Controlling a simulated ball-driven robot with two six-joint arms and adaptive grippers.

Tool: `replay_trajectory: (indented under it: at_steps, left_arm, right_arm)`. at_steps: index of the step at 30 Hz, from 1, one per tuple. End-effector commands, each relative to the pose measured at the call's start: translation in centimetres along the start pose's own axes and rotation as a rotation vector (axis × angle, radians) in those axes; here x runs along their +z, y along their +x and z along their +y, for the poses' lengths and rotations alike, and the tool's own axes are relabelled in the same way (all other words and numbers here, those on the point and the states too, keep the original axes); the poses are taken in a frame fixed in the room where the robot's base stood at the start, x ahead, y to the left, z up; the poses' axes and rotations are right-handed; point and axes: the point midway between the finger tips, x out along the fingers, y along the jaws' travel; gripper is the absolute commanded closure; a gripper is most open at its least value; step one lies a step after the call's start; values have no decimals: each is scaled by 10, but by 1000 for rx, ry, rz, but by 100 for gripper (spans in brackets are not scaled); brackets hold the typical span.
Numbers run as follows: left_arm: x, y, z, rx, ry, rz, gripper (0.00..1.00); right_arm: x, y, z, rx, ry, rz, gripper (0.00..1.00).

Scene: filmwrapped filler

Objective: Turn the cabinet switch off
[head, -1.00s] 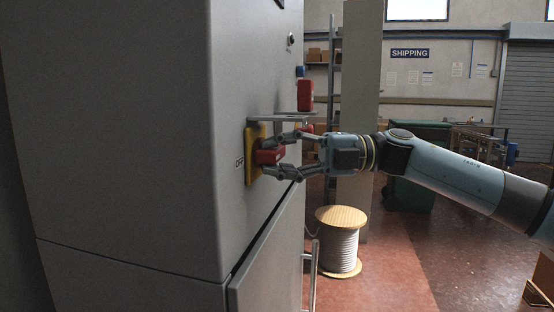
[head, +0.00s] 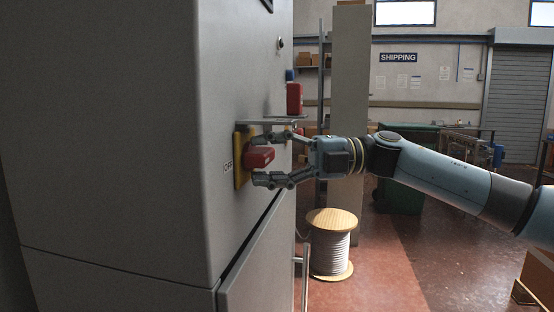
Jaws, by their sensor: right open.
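The cabinet (head: 115,140) is a tall grey metal box on the left of the head view. Its switch is a red handle (head: 258,156) on a yellow plate (head: 240,172) on the cabinet's side face. The word OFF (head: 228,166) is printed left of the plate. The handle sticks out from the plate and looks about level. My right gripper (head: 264,160) is open, its fingers above and below the handle with visible gaps. Whether a fingertip touches the plate I cannot tell. My left gripper is not in view.
A cabinet door with an upright bar handle (head: 305,275) is below. A cable spool (head: 330,245) and a green bin (head: 400,195) stand on the floor behind.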

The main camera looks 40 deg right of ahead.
Motion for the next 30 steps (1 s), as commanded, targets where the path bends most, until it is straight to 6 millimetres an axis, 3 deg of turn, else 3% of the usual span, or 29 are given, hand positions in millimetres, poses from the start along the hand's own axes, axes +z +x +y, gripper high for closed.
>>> replay_trajectory:
  at_steps: [5, 18, 30]
  left_arm:
    - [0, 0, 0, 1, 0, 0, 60]
    - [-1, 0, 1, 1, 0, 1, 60]
    - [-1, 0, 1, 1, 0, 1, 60]
  right_arm:
    - [0, -18, -2, -7, 3, 0, 54]
    - [0, -99, -2, -12, 4, 0, 54]
    - [0, -119, -1, -2, 0, 0, 54]
